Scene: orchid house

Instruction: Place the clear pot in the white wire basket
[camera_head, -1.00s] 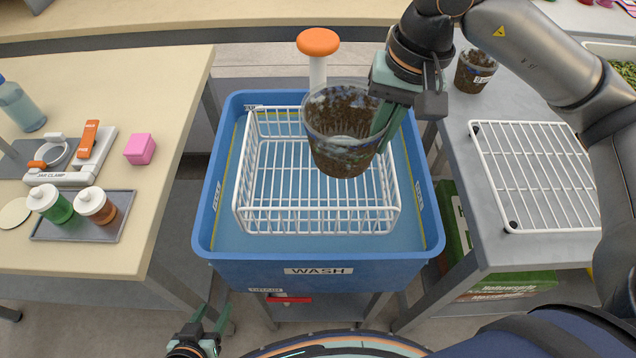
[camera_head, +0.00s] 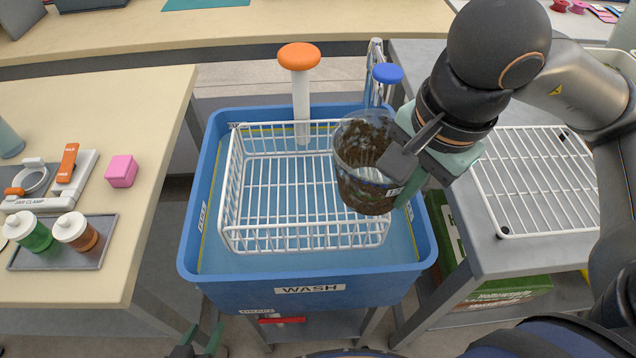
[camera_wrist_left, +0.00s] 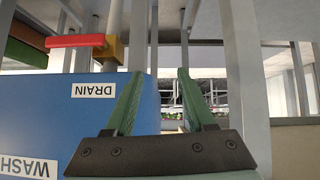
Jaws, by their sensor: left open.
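The clear pot (camera_head: 362,172), filled with brown bark and roots, is held by my right gripper (camera_head: 408,168) at its right side. It is slightly tilted and overlaps the right part of the white wire basket (camera_head: 310,240) in the head view. The gripper hides part of the pot, and its height over the basket is hard to judge. The basket sits in the blue wash tub (camera_head: 310,293) and looks empty. My left gripper (camera_head: 200,340) is low at the bottom edge, in front of the tub. In the left wrist view its green fingers (camera_wrist_left: 157,95) are apart with nothing between them.
An orange-topped white post (camera_head: 300,100) and a blue-topped tap (camera_head: 386,76) stand behind the basket. A wire rack (camera_head: 540,180) lies on the right bench. The left bench holds a pink block (camera_head: 121,171) and a tray of bottles (camera_head: 62,258). A red drain handle (camera_wrist_left: 75,41) is below the tub.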

